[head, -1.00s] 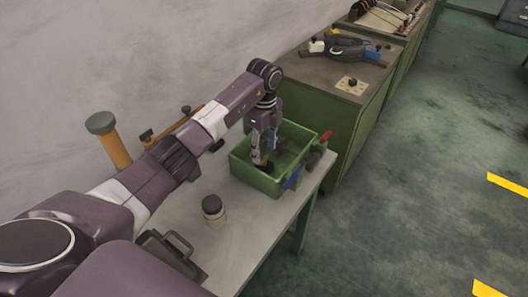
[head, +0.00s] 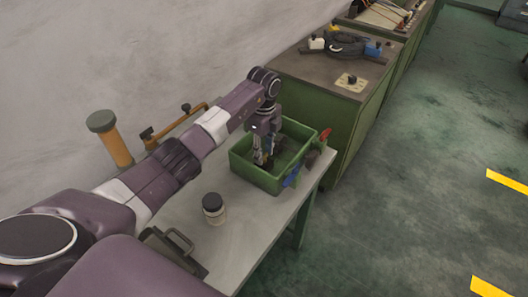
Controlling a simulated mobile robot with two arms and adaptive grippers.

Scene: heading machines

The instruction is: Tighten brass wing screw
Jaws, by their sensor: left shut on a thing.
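I cannot make out a brass wing screw for certain in the head view. My left gripper (head: 263,162) points down inside the green open-topped bin (head: 245,173) on the light table. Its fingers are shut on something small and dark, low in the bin. The fingers and bin walls largely hide this thing, so I cannot tell what it is. My right gripper is not in view.
A dark-lidded jar (head: 213,209) and a dark metal box with a handle (head: 172,248) stand nearer on the table (head: 245,228). A blue part and a red-handled part are at the bin's right side. A green cabinet (head: 318,118) stands behind.

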